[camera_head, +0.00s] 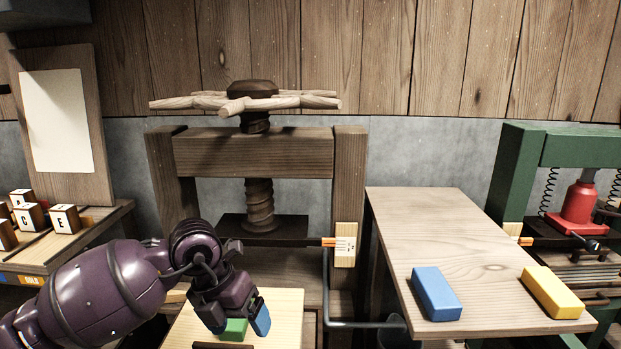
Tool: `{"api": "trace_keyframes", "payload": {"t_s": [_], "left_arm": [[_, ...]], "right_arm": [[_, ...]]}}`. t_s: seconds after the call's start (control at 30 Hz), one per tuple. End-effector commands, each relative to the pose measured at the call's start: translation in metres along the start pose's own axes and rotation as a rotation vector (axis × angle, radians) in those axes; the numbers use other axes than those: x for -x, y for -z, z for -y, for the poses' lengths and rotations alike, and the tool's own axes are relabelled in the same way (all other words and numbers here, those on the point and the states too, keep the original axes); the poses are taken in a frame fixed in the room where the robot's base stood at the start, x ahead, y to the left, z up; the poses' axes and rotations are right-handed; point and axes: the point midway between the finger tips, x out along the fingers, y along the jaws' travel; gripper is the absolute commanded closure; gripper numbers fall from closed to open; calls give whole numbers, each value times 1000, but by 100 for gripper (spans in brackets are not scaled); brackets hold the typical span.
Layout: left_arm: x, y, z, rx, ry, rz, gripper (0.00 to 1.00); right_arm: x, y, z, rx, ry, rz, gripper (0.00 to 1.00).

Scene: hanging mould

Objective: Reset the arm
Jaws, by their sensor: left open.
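My left arm comes in from the left, dark purple. Its left gripper (238,322) points down and is open, with blue showing at its fingertips. A green block (233,331) lies on a pale wooden board (285,303) at the bottom centre. The block shows between and just beyond the open fingers; I cannot tell whether they touch it. The gripper partly covers the block and the board. My right gripper is not in view.
A wooden screw press (253,153) stands behind the gripper. A wooden table (440,229) at right carries a blue block (436,293) and a yellow block (552,291). Lettered cubes (65,218) sit on a left shelf. A green press (516,168) with a red jack (578,203) stands far right.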

Motion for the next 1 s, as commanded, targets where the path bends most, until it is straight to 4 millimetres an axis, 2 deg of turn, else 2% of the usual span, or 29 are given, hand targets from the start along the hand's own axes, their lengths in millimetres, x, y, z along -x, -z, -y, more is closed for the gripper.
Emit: {"api": "trace_keyframes", "payload": {"t_s": [0.17,0.3,0.4,0.53,0.67,0.77,0.87,1.0], "left_arm": [[17,-8,54,-115,311,77,16],[44,-13,104,-167,623,166,16],[66,-14,131,-149,852,232,16],[94,-16,149,-50,1138,328,16],[117,-24,145,145,1393,433,16],[125,-31,125,360,1552,516,16],[121,-36,94,617,1663,587,16],[96,-32,45,983,1730,653,16]], "right_arm": [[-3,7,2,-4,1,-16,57],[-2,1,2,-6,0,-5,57],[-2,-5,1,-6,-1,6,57],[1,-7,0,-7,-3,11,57],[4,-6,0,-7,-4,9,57],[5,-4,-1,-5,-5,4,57],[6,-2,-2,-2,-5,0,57],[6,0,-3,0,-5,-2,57]]}}
